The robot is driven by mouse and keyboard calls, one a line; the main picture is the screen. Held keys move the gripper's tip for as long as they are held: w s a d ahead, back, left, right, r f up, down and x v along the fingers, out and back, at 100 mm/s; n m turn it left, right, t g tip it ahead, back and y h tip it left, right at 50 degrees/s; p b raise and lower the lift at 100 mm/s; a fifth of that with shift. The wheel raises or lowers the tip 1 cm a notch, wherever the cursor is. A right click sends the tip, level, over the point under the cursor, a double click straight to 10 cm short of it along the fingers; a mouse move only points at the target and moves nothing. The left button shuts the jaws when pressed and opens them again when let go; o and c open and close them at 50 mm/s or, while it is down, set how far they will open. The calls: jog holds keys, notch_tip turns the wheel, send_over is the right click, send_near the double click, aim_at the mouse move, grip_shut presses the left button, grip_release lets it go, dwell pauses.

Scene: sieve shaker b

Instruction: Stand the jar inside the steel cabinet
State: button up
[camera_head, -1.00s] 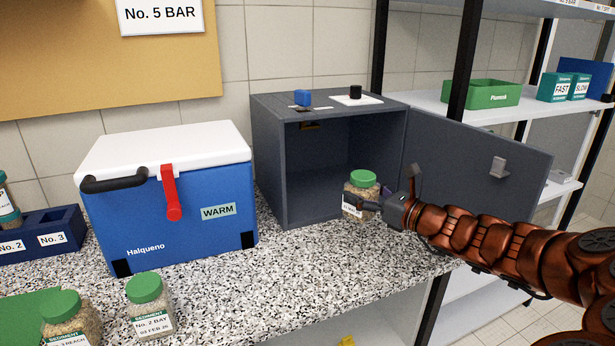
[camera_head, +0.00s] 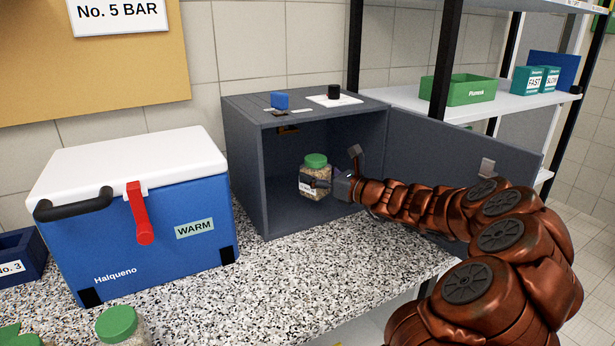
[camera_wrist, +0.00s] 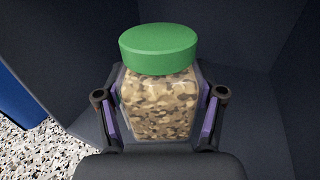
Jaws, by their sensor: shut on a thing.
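The jar (camera_head: 315,178) has a green lid, clear sides and speckled tan sediment inside. My gripper (camera_head: 335,186) is shut on it and holds it upright at the open front of the steel cabinet (camera_head: 246,180). In the wrist view the jar (camera_wrist: 158,95) stands between the two fingers of my gripper (camera_wrist: 160,112), with dark cabinet walls around it. The cabinet's door (camera_head: 440,150) is swung open to the right. I cannot tell whether the jar's base touches the cabinet floor.
A blue cooler (camera_head: 150,245) with a white lid stands left of the cabinet. Another green-lidded jar (camera_head: 118,325) is at the front left of the speckled counter (camera_head: 310,275). Shelving stands behind the door.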

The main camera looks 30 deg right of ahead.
jog(key=shift+w+d+f+p, duration=0.15)
jog(key=shift+w+d+f, duration=0.1)
jog(key=shift+w+f, duration=0.6)
jog(key=shift+w+d+f+p, duration=0.1)
jog(key=shift+w+d+f, duration=0.3)
jog(key=shift+w, duration=0.8)
jog(key=shift+w+d+f+p, duration=0.15)
jog(key=shift+w+f, duration=0.55)
jog(key=shift+w, duration=0.3)
jog(key=shift+f, duration=0.2)
jog(key=o, duration=1.5)
jog(key=shift+o, duration=0.2)
jog(key=shift+r, duration=0.15)
jog(key=shift+b+v, duration=0.35)
jog(key=shift+v, duration=3.45)
jog(key=shift+w, duration=0.1)
